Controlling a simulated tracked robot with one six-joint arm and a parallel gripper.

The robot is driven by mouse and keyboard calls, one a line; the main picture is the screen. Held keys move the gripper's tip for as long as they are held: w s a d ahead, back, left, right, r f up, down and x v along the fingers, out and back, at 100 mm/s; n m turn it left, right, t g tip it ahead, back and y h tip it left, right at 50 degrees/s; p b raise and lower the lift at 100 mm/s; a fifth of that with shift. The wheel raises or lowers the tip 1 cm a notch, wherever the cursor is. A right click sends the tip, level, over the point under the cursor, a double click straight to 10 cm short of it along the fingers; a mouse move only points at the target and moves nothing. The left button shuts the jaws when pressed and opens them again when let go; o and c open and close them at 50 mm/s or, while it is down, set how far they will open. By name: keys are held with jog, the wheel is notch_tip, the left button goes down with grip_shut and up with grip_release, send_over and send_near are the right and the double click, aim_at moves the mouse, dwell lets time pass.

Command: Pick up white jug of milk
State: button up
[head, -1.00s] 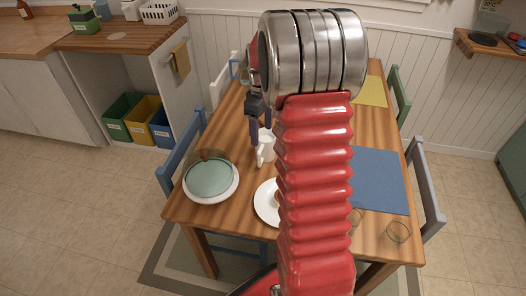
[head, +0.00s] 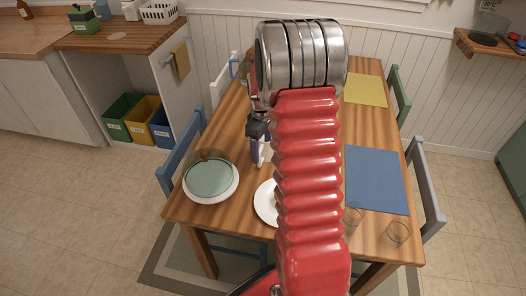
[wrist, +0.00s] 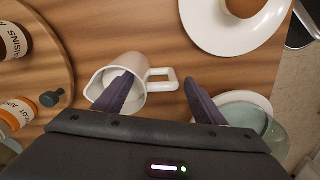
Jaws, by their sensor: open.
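The white jug of milk (wrist: 108,78) stands on the wooden table, with its open mouth and spout seen from above in the wrist view. Its handle (wrist: 163,86) points right. My gripper (wrist: 157,79) is open and empty. Its left finger overlaps the jug's mouth in the picture, and its right finger is beyond the handle, so the handle shows between them. I cannot tell how high the fingers are above the rim. In the head view my gripper (head: 257,150) is over the jug, which is mostly hidden behind it and my red arm.
A white plate with a brown round item (wrist: 215,30) is at the upper right of the wrist view. A teal-covered plate (head: 211,180) is at the table's left. A round wooden tray (wrist: 62,50) with jars is near the jug. Glasses (head: 398,233) stand at front right.

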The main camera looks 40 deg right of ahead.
jog(key=shift+f, duration=2.6)
jog(key=shift+c, duration=0.5)
grip_shut()
